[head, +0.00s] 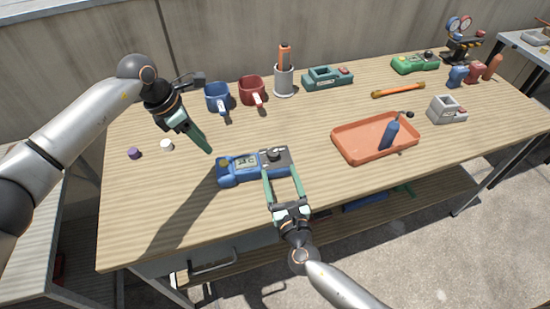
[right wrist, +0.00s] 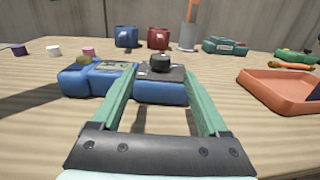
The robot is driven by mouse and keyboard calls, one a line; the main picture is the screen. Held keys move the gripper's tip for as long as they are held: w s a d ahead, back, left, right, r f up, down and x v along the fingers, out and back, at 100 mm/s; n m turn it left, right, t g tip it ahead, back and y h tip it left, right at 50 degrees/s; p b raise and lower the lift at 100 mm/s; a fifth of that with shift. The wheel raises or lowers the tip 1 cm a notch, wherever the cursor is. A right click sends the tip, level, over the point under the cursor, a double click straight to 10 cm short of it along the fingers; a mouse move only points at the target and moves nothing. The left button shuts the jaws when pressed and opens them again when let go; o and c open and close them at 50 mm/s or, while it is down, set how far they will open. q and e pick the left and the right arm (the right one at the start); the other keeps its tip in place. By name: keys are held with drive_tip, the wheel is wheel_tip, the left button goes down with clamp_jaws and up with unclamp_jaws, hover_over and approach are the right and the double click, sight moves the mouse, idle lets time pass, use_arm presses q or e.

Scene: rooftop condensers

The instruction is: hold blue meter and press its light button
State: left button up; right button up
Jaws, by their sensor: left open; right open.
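The blue meter (head: 240,168) lies flat on the wooden table in front of me, with a screen, a yellowish knob or button at its left end and a dark dial on a grey panel at its right. It also shows in the right wrist view (right wrist: 160,90). My right gripper (head: 284,172) is open at the meter's near right side, its green fingers reaching toward the dial end; I cannot tell whether they touch it. My left gripper (head: 208,150) is open and empty, above the table to the upper left of the meter. I cannot make out which part is the light button.
A blue mug (head: 217,97), a red mug (head: 252,91) and a grey cup (head: 284,81) stand behind. A purple cap (head: 134,153) and a white cap (head: 167,145) lie at left.

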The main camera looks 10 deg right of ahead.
sight(275, 159)
drive_tip(key=w, duration=0.8)
clamp_jaws()
idle(0.5)
use_arm(q)
clamp_jaws()
idle(0.5)
drive_tip(key=shift+f, duration=0.1)
idle(1.3)
